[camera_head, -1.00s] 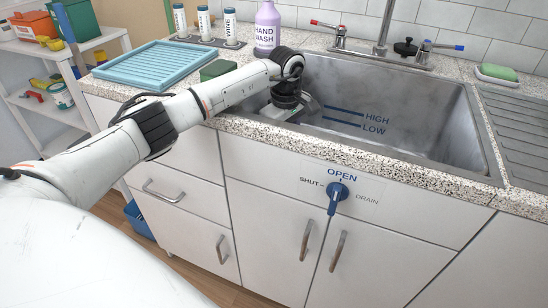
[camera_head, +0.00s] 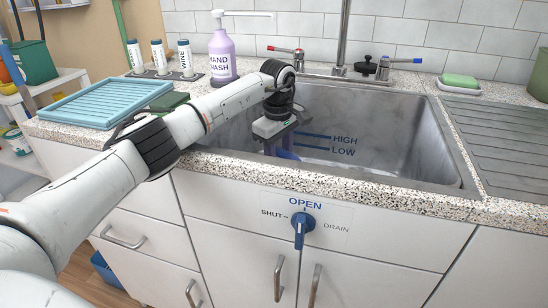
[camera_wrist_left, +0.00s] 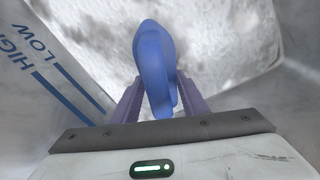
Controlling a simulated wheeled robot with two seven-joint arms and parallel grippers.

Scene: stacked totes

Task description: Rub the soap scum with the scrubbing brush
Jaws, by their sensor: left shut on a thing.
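My left gripper (camera_head: 276,140) reaches down into the left part of the sink (camera_head: 390,130). It is shut on the blue scrubbing brush (camera_wrist_left: 155,60), whose rounded body extends beyond the fingers in the left wrist view. A small part of the blue brush (camera_head: 288,155) shows below the gripper in the head view. Pale, mottled patches that look like soap scum (camera_wrist_left: 215,40) cover the grey sink floor beyond the brush. I cannot tell whether the brush touches the floor. My right gripper is not in view.
The sink wall carries blue HIGH and LOW lines (camera_head: 330,148). The faucet handles (camera_head: 372,66), a lilac hand wash bottle (camera_head: 222,60) and a blue tray (camera_head: 105,102) stand around the sink. The drain knob (camera_head: 302,222) is on the cabinet front. The sink's right part is clear.

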